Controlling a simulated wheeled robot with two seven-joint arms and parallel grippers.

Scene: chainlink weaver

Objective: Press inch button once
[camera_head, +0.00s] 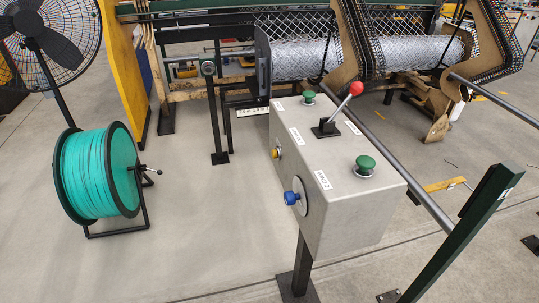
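A grey control box (335,187) stands on a post in the middle of the picture. Its top carries a green button (364,164) at the near right, a second green button (309,97) at the far left, and a lever with a red knob (356,88). Its front face has a small yellow button (277,152) and a blue knob (291,198) on a round plate. White labels sit beside the controls, but the print is too small to read, so I cannot tell which is the inch button. Neither of my grippers is in view.
A reel of green hose (90,175) and a black fan (52,38) stand at the left. Behind the box is the weaving machine with wire mesh (303,59). A grey rail (423,199) and dark green post (463,233) are at the right. Floor left of the box is clear.

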